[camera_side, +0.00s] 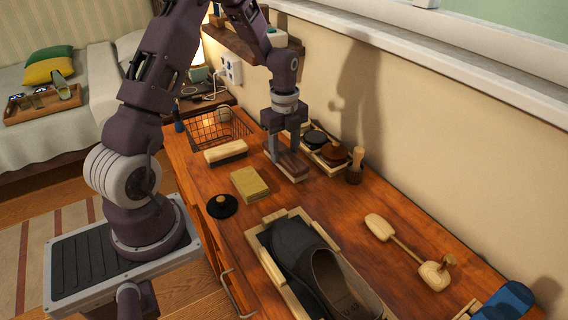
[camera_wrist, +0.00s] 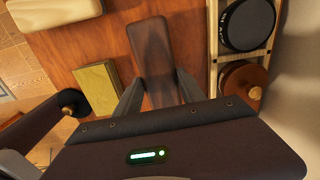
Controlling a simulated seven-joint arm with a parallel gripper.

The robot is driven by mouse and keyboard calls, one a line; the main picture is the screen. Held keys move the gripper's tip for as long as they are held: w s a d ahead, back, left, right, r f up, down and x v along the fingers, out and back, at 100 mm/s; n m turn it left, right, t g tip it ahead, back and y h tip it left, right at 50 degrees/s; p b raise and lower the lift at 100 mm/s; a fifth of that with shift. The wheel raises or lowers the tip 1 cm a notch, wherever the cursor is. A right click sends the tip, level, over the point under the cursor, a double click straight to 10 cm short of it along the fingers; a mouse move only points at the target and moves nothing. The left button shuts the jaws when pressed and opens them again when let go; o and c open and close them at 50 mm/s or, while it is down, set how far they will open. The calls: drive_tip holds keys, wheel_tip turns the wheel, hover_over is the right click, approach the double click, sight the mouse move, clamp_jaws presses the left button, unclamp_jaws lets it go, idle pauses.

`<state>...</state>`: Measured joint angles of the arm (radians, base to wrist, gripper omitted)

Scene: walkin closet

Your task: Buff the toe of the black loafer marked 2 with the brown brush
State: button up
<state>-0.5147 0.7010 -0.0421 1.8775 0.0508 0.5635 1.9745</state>
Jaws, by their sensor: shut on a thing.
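My gripper (camera_side: 286,150) is shut on the brown brush (camera_side: 291,166), at or just above the tabletop; I cannot tell if it touches. In the wrist view the brush (camera_wrist: 153,55) lies lengthwise between the two fingers (camera_wrist: 160,92). The black loafer (camera_side: 296,251) rests in a pale wooden frame (camera_side: 272,274) at the front of the table, nearer the side camera than the brush and apart from it. Its open heel end points to the lower right, its toe to the upper left.
A yellow block (camera_side: 249,184), a pale-topped brush (camera_side: 226,152) and a black knobbed disc (camera_side: 222,207) lie left of the brush. A wire basket (camera_side: 217,128) stands behind. A tray of tins (camera_side: 323,154) is by the wall. A wooden shoe tree (camera_side: 405,250) lies right.

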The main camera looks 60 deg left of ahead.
sight(285, 152)
drive_tip(key=shift+r, duration=2.2)
drive_tip(key=d+r+m, duration=0.1)
drive_tip(key=d, duration=0.1)
drive_tip(key=d+r+m, duration=0.1)
drive_tip(key=d+m, duration=0.1)
drive_tip(key=d+r+m, duration=0.1)
drive_tip(key=d+r, duration=0.1)
drive_tip(key=d, duration=0.1)
drive_tip(key=shift+s+d+r+m, duration=0.1)
drive_tip(key=shift+s+m, duration=0.2)
drive_tip(key=shift+s, duration=0.1)
drive_tip(key=s+d+r+m, duration=0.3)
drive_tip(key=s+d+m, duration=0.3)
drive_tip(key=d+m, duration=0.1)
drive_tip(key=s+d+r+m, duration=0.3)
drive_tip(key=s+d+m, duration=0.2)
drive_tip(key=d+m, duration=0.2)
drive_tip(key=shift+s+d+f, duration=0.1)
drive_tip(key=shift+d+f, duration=0.2)
drive_tip(key=shift+f, duration=0.35)
drive_tip(key=shift+d+f, duration=0.35)
drive_tip(key=shift+f, duration=0.3)
drive_tip(key=shift+s+d+f, duration=0.1)
drive_tip(key=shift+d+f, duration=0.2)
drive_tip(key=shift+f, duration=0.35)
drive_tip(key=shift+d+f, duration=0.3)
drive_tip(key=shift+f, duration=0.65)
drive_tip(key=shift+d+f, duration=0.3)
drive_tip(key=shift+f, duration=0.65)
